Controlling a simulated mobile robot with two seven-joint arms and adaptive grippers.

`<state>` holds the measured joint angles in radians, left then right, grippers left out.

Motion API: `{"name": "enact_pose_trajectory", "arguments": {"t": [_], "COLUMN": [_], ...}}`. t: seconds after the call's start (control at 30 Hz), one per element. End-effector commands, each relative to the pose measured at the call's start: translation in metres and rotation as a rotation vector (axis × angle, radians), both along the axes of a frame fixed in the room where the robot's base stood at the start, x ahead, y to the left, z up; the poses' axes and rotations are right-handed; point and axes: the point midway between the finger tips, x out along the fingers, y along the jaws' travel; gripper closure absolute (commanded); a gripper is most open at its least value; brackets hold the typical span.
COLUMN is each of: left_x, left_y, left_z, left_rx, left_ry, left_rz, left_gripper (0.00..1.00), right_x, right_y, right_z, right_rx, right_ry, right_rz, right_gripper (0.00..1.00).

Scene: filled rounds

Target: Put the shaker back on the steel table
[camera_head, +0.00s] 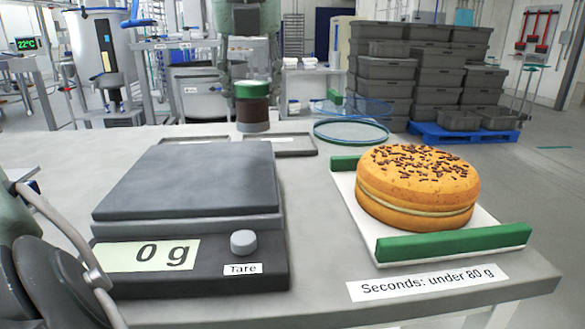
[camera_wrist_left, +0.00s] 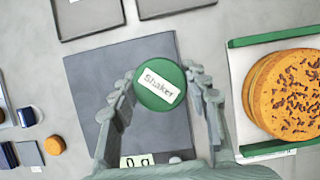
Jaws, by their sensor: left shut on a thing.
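The shaker (camera_head: 252,112) is a brown-filled jar with a green lid. It is upright at the far side of the scale in the head view. In the wrist view its lid (camera_wrist_left: 160,86), labelled Shaker, sits between the two fingers. My left gripper (camera_head: 251,82) points down from above and is shut on the shaker; the fingers stand on either side of the lid. The steel table (camera_head: 330,292) is the grey top under the scale. My right gripper is not in view.
The scale (camera_head: 190,180) reads 0 g. A filled round cake (camera_head: 418,185) lies on a white tray (camera_head: 372,232) with green ends, labelled Seconds: under 80 g. Dark flat trays (camera_head: 295,146) and a blue-green ring (camera_head: 350,132) lie behind. Bare tabletop lies between scale and white tray.

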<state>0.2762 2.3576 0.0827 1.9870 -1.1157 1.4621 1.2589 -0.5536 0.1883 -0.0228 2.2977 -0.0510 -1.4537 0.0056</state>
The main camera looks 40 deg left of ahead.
Motion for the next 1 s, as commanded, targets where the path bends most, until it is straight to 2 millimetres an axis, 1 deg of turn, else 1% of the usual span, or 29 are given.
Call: {"name": "enact_pose_trajectory", "arguments": {"t": [0.13, 0.23, 0.53, 0.6, 0.7, 0.87, 1.0], "left_x": [0.002, 0.015, 0.082, 0.095, 0.108, 0.115, 0.115], "left_y": [0.001, 0.002, 0.008, 0.009, 0.01, 0.011, 0.01], "left_z": [-0.003, -0.012, -0.052, -0.059, -0.067, -0.074, -0.089], "left_rx": [0.0, -0.001, -0.001, 0.0, 0.0, -0.001, -0.003], "left_ry": [0.001, 0.005, 0.007, 0.005, 0.003, 0.001, 0.002], "left_rz": [0.0, -0.001, 0.0, 0.001, 0.001, -0.001, -0.001], "left_gripper": [0.86, 0.86, 0.86, 0.86, 0.86, 0.86, 0.86], "right_x": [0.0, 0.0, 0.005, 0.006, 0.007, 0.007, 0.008], "right_y": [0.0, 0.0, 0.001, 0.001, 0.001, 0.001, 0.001], "right_z": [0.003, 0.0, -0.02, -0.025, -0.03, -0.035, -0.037], "right_rx": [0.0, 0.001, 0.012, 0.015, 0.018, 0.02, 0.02], "right_ry": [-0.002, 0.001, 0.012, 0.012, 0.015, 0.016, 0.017], "right_rz": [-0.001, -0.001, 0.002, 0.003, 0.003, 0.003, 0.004], "right_gripper": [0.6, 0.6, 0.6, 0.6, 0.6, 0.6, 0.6]}}
